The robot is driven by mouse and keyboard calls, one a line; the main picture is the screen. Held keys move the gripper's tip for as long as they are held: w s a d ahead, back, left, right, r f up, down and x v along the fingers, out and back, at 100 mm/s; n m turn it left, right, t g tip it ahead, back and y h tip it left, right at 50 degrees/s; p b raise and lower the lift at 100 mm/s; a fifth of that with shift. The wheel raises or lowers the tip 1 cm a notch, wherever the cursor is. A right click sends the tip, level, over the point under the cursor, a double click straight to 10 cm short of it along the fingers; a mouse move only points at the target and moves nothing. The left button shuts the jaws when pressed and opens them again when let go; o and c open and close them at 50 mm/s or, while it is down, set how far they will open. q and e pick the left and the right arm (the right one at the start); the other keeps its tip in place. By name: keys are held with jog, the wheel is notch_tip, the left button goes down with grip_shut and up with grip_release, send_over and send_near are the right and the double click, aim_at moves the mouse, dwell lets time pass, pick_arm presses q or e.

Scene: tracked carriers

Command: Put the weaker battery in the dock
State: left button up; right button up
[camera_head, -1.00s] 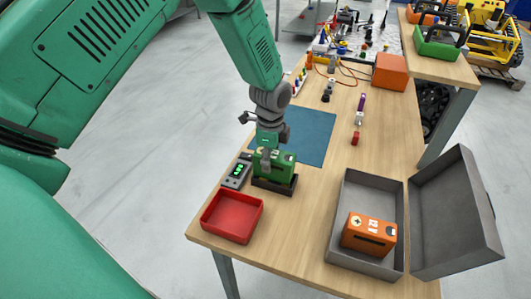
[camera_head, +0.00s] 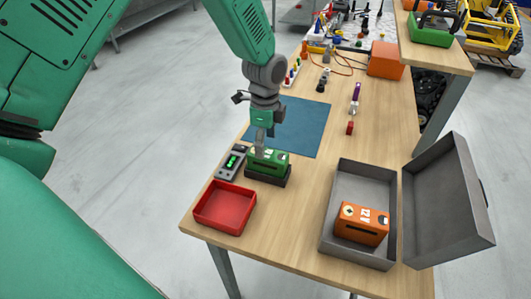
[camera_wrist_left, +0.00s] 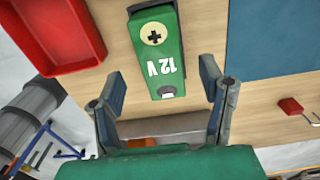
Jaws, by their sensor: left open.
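The green 12 V battery (camera_head: 268,162) stands upright in the dark dock (camera_head: 268,179) on the wooden table. My left gripper (camera_head: 260,152) is just above its top in the head view. In the left wrist view the fingers (camera_wrist_left: 165,92) are spread apart, with the green battery (camera_wrist_left: 155,50) ahead of and between them, and nothing is clamped. The orange battery (camera_head: 362,223) lies in the open grey case (camera_head: 328,238) at the right front. My right gripper is not in view.
A red tray (camera_head: 225,207) and a small meter with green lights (camera_head: 231,162) are left of the dock. A blue mat (camera_head: 303,128) lies behind it. The case's raised lid (camera_head: 450,205) stands at the right. The table between dock and case is clear.

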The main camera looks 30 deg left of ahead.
pick_arm(q)
jog(key=r, duration=0.5)
jog(key=shift+a, duration=0.25)
jog(key=shift+d+r, duration=0.1)
jog(key=shift+r, duration=0.75)
